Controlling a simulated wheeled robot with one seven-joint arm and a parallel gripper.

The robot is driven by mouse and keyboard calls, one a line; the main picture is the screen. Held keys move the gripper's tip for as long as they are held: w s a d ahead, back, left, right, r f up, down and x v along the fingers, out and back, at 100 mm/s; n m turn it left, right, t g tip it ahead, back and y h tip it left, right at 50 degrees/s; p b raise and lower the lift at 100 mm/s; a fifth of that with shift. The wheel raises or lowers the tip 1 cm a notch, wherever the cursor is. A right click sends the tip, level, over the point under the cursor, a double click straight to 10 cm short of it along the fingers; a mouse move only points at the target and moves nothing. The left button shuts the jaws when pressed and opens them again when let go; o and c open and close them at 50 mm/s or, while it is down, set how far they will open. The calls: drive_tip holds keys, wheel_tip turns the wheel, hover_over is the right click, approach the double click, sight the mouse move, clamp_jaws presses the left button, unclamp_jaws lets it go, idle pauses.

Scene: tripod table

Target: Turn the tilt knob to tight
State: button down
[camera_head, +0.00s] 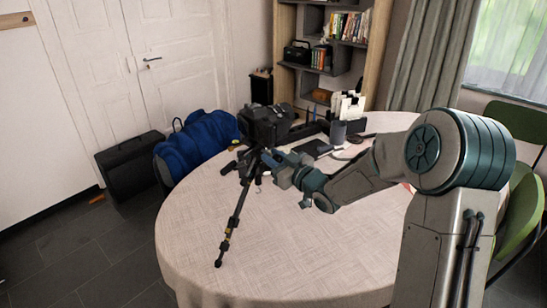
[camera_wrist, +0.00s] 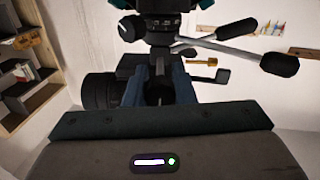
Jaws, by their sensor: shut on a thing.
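A black camera (camera_head: 262,124) sits on a tripod (camera_head: 235,215) that stands on the round table (camera_head: 200,235). My gripper (camera_head: 270,158) reaches the tripod head from the right, just below the camera. In the wrist view, the blue fingers of my gripper (camera_wrist: 162,78) are shut on a dark knob (camera_wrist: 157,92), apparently the tilt knob, mostly hidden between them. Above it is the tripod head (camera_wrist: 160,30) with a small white-marked dial (camera_wrist: 128,30). Two silver-stemmed handles with black grips (camera_wrist: 279,64) extend to the right. I cannot read any tight marking.
A camera lens (camera_wrist: 100,91) lies close left of my fingers, and a small brass-coloured part (camera_wrist: 206,62) is on the right. A dark cup (camera_head: 338,131) and a holder with papers (camera_head: 348,108) stand at the table's back.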

drive_tip(key=m+p, duration=0.2)
drive_tip(key=m, duration=0.2)
drive_tip(key=shift+r+m, duration=0.15)
drive_tip(key=shift+m, duration=0.25)
drive_tip(key=m+p, duration=0.2)
drive_tip(key=m, duration=0.2)
drive_tip(key=m+p, duration=0.3)
drive_tip(key=m, duration=0.1)
drive_tip(key=shift+d+m, duration=0.1)
drive_tip(key=shift+m, duration=0.3)
drive_tip(key=shift+m+p, duration=0.85)
drive_tip(key=shift+m, duration=0.95)
drive_tip(key=c, duration=2.2)
unclamp_jaws()
drive_tip(key=c, duration=1.2)
unclamp_jaws()
drive_tip(key=shift+w, duration=0.15)
